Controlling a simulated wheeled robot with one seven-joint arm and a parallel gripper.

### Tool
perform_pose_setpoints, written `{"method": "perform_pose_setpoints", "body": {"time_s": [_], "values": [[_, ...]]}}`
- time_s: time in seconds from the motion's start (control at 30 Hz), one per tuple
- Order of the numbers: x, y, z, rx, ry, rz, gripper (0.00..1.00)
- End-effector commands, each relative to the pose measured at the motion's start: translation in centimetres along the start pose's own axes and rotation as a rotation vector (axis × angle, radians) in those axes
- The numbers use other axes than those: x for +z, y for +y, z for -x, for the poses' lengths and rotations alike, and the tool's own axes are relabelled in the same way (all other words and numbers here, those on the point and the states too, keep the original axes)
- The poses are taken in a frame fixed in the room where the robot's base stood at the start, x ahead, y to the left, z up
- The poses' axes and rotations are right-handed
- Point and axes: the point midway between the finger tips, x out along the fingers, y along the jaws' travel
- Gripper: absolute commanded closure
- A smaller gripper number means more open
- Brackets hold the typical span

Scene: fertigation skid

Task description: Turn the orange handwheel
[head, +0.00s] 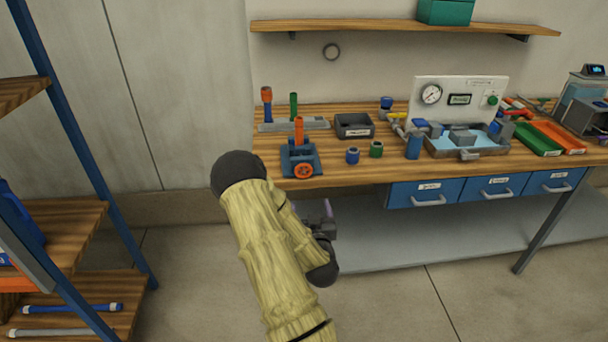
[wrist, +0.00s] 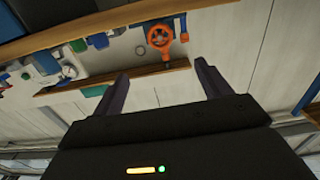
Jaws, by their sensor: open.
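The orange handwheel (head: 304,171) is on the front of a blue clamp-like fixture (head: 300,155) near the left front edge of the workbench. An orange upright piece (head: 299,130) rises behind it. In the wrist view the handwheel (wrist: 160,37) appears near the top, beyond the fingertips and roughly centred between them. My gripper (wrist: 162,70) is open, with nothing between its two dark fingers. In the head view my gripper (head: 327,208) is partly hidden by my arm, below the bench's front edge, and apart from the handwheel.
The wooden bench top (head: 345,172) has blue (head: 352,156) and green (head: 376,149) cylinders and a grey bin (head: 354,126) right of the fixture. Blue drawers (head: 490,188) hang under it. A shelf rack (head: 70,225) stands at the left. Floor between is clear.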

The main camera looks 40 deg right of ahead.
Motion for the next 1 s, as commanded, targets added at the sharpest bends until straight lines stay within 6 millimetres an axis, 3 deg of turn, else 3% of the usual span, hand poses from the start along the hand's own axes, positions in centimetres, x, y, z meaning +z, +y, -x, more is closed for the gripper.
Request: {"method": "perform_pose_setpoints", "body": {"time_s": [0.17,1.0], "values": [[-0.1,-0.1,-1.5,-0.002,0.003,0.0,0.23],[-0.1,0.0,-14.1,-0.001,0.001,0.001,0.23]]}}
